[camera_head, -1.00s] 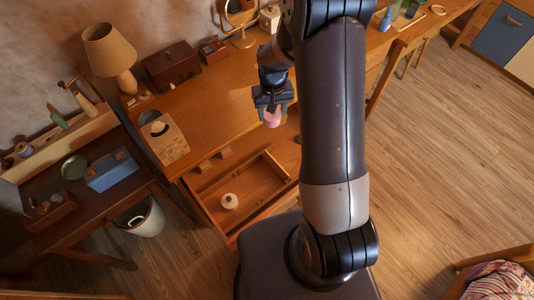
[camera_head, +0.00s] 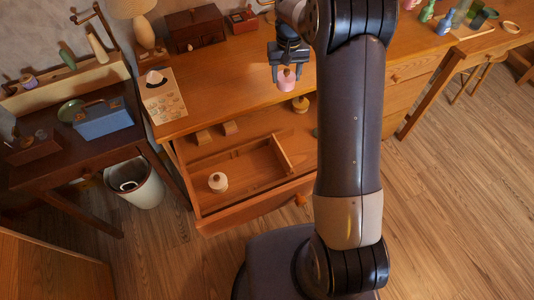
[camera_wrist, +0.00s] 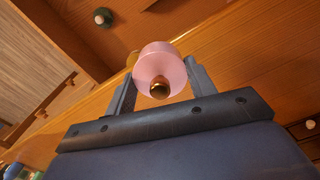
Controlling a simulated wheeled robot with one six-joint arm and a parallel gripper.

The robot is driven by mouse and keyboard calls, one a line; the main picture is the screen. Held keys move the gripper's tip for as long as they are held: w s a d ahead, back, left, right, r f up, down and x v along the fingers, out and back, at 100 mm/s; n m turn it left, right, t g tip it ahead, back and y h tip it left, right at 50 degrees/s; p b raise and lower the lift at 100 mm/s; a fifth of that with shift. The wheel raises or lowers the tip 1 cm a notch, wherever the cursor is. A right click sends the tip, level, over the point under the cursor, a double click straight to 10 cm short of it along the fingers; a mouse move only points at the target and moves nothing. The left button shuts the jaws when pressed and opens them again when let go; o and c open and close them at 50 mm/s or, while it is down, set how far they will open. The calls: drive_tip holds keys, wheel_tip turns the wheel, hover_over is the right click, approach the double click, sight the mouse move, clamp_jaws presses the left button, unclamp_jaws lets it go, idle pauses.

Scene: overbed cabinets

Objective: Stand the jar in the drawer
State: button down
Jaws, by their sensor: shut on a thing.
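The pink jar (camera_head: 287,82) with a small gold knob is held in my gripper (camera_head: 287,68), over the front edge of the desk top. In the wrist view the jar (camera_wrist: 160,62) sits between the two fingers of my gripper (camera_wrist: 161,75), its knob facing the camera. My gripper is shut on it. The open drawer (camera_head: 258,207) is below and to the left of the jar in the head view. The drawer holds a round cream pot (camera_head: 218,182) at its left and has a wooden divider toward its right. The drawer's right end is partly hidden by my arm.
A tissue box (camera_head: 162,97) stands on the desk. The drawer's middle floor is clear.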

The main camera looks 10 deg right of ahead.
sight(283, 72)
drive_tip(key=w+f+b, duration=0.1)
drive_tip(key=f+b, duration=0.1)
drive_tip(key=b, duration=0.1)
drive_tip(key=shift+w, duration=0.35)
drive_tip(key=shift+w+a+f+b, duration=0.1)
drive_tip(key=shift+a+f+b, duration=0.2)
drive_tip(key=shift+b, duration=0.55)
drive_tip(key=s+a+f+m+b, duration=0.3)
drive_tip(key=s+a+m, duration=0.25)
drive_tip(key=s, duration=0.45)
drive_tip(key=s+a+f+m+b, duration=0.3)
drive_tip(key=s+a+m, duration=0.25)
drive_tip(key=s, duration=0.45)
wheel_tip(283, 72, down, 10)
drive_tip(key=shift+s+d+b, duration=0.1)
drive_tip(key=shift+s+b, duration=0.05)
drive_tip(key=shift+b, duration=0.9)
drive_tip(key=c, duration=0.6)
unclamp_jaws()
drive_tip(key=shift+f, duration=0.1)
